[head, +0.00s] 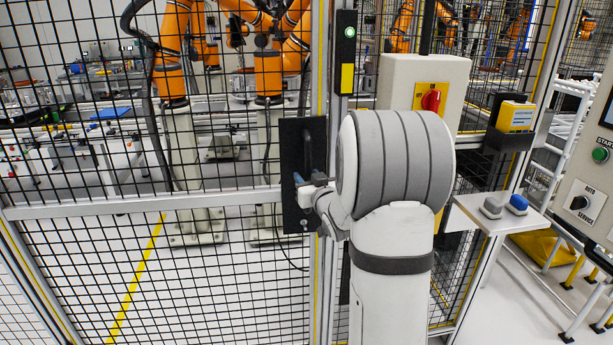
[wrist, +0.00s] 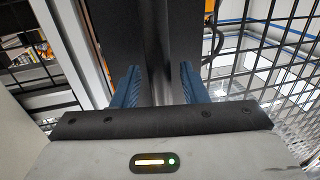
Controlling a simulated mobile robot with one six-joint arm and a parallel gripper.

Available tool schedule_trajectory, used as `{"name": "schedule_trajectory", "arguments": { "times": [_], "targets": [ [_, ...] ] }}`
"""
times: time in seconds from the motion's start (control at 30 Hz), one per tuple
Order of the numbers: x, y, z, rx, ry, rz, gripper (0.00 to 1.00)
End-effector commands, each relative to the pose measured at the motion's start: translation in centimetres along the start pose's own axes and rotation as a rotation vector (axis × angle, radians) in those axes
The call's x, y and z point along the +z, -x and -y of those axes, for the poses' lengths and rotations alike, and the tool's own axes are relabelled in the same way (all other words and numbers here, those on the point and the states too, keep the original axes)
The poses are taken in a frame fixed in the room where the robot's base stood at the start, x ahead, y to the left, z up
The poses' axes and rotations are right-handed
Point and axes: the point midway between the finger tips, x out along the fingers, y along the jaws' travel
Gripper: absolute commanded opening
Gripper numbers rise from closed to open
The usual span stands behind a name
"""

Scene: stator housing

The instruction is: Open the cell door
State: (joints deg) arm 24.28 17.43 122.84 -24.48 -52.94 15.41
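The cell door (head: 150,204) is a black mesh panel in a grey frame. In the head view it stands in line with the post at its right and looks closed. A black handle plate (head: 290,135) is on its right edge. My gripper (head: 303,185) is at this plate, partly hidden behind my wrist. In the wrist view, the blue fingers of my gripper (wrist: 160,78) are spread. A dark upright bar, apparently the door handle (wrist: 161,50), stands between them. Gaps seem to remain beside it; contact is unclear.
A switch unit with a green light (head: 349,32) is on the post. Right of it are a grey box with a red knob (head: 431,100), a small shelf (head: 500,215) and a control panel (head: 590,190). Orange robot arms (head: 268,75) stand behind the mesh.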

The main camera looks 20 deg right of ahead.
Motion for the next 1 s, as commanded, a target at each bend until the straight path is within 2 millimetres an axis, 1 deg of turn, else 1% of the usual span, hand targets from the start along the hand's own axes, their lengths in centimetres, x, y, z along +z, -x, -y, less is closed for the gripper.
{"name": "schedule_trajectory", "arguments": {
  "times": [0.1, 0.33, 0.8, 1.0],
  "targets": [
    [0.04, -0.47, 0.02, 0.0, 0.0, 0.001, 0.39],
    [0.05, -0.49, 0.05, 0.0, 0.0, 0.001, 0.39],
    [0.03, -0.48, 0.11, -0.001, 0.0, 0.001, 0.0],
    [0.03, -0.48, 0.13, -0.002, 0.0, 0.001, 0.0]
  ]
}}
